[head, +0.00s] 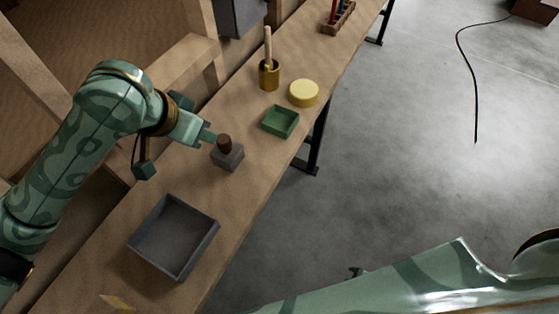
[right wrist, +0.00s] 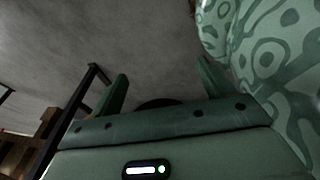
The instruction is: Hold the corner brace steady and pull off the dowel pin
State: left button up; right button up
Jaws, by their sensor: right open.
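The corner brace (head: 228,158) appears as a small grey block on the wooden bench in the head view. The dowel pin (head: 224,142), short and brown, stands upright in its top. My left gripper (head: 210,138) is right beside the pin, its fingertips pointing at it from the left; whether it touches, and how far its jaws are apart, I cannot tell. My right gripper (right wrist: 162,85) is open and empty in the right wrist view, with grey floor beyond its fingers. Neither the brace nor the pin shows in that view.
A grey tray (head: 143,238) lies nearer on the bench (head: 185,185). Farther along are a green tray (head: 281,121), a yellow round tub (head: 304,93), a brass cup (head: 269,76) with a brush and a rack (head: 338,18). Wooden framing stands at the left. Open floor lies right.

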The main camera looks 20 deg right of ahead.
jog(key=w+a+r+n+t+y, duration=0.1)
jog(key=w+r+n, duration=0.15)
jog(key=w, duration=0.35)
jog(key=w+a+r+n+t, duration=0.1)
jog(key=w+a+r+n, duration=0.15)
jog(key=w, duration=0.35)
jog(key=n+t+y, duration=0.4)
jog(key=n+y, duration=0.4)
jog(key=n, duration=2.2)
send_near(228, 155)
pick_arm(q)
jog(key=shift+s+r, duration=0.1)
jog(key=shift+s, duration=0.15)
pick_arm(e)
jog(key=x, duration=0.4)
jog(key=f+x, duration=0.1)
jog(key=x, duration=0.3)
jog(key=d+x, duration=0.1)
jog(key=x, duration=0.3)
jog(key=shift+w+f, duration=0.1)
jog(key=shift+f, duration=0.25)
